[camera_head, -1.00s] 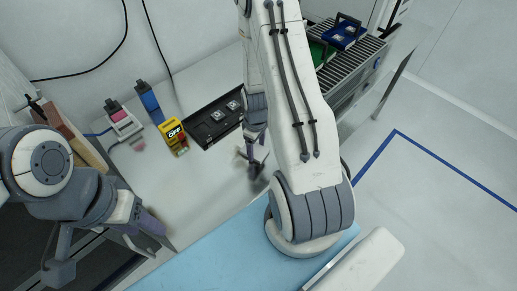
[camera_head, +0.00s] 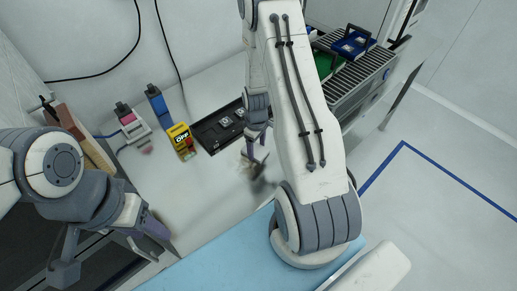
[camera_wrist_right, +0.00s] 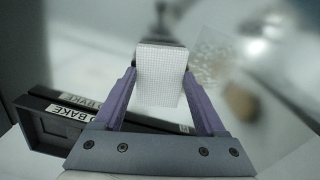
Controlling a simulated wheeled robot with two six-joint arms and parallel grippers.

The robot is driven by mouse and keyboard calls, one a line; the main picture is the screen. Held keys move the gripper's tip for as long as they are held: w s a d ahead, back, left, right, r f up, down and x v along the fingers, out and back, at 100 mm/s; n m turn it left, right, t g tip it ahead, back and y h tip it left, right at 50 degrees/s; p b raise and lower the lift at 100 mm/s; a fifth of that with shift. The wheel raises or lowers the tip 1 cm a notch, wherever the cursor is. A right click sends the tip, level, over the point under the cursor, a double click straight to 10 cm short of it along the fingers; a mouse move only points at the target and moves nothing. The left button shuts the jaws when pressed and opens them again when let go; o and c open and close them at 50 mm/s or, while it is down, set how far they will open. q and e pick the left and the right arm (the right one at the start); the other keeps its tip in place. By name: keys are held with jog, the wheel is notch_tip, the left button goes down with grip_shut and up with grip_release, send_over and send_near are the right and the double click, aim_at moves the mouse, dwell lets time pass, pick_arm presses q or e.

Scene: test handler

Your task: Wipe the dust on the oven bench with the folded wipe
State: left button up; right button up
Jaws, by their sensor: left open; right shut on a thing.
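My right gripper (camera_wrist_right: 160,95) is shut on the folded wipe (camera_wrist_right: 160,72), a white block with a fine grid texture between the purple fingers. In the head view the right gripper (camera_head: 256,158) is low over the pale oven bench (camera_head: 200,195), in front of the black tray; the wipe is hard to make out there. A speckled dust patch (camera_wrist_right: 210,62) and a blurred brownish patch (camera_wrist_right: 241,101) lie to the right of the wipe in the wrist view. Contact with the bench cannot be told. My left gripper (camera_head: 157,240) is open and empty at the lower left.
A black tray (camera_head: 205,137) with small parts, a yellow OFF-marked device (camera_head: 182,141), and blue (camera_head: 158,103) and pink-topped (camera_head: 130,122) items stand at the back. A roller conveyor (camera_head: 355,80) with green and blue bins is at the right. The bench's front middle is clear.

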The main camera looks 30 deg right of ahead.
aim_at(261, 157)
jog(key=shift+s+f, duration=0.2)
jog(key=shift+s, duration=1.1)
jog(key=shift+s+a+r, duration=0.1)
jog(key=shift+s, duration=0.85)
jog(key=shift+w+r, duration=0.1)
jog(key=shift+w, duration=1.95)
jog(key=shift+s, duration=2.4)
jog(key=shift+w+p, duration=0.4)
jog(key=shift+w, duration=2.15)
jog(key=shift+s+a+f, duration=0.1)
jog(key=shift+s+a, duration=0.2)
jog(key=shift+s, duration=0.25)
jog(key=shift+s+a+f, duration=0.1)
jog(key=shift+s+a, duration=0.2)
jog(key=shift+s, duration=0.2)
